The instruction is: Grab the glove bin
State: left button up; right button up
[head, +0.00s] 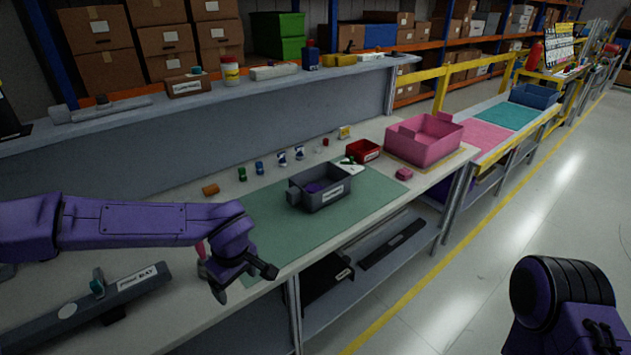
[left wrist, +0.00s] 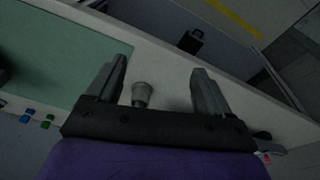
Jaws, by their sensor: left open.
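A grey open bin (head: 338,197) with a white label and purple contents stands on the green mat (head: 270,235) in the head view. It fits the glove bin, but its label is too small to read. My left gripper (head: 244,281) is open, at the table's front edge, to the left of and nearer than the bin, and apart from it. In the left wrist view the open jaws (left wrist: 160,75) show a small grey knob-like thing (left wrist: 141,94) between them; I cannot tell whether they touch it. The bin is not clearly visible there. My right gripper is out of view.
A red bin (head: 368,152) and a larger pink bin (head: 430,150) stand beyond the grey bin. Several small bottles and parts line the back of the table. The mat's front part is clear.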

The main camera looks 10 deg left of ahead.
aim_at(337, 177)
jog(key=z, duration=0.05)
jog(key=i, duration=1.45)
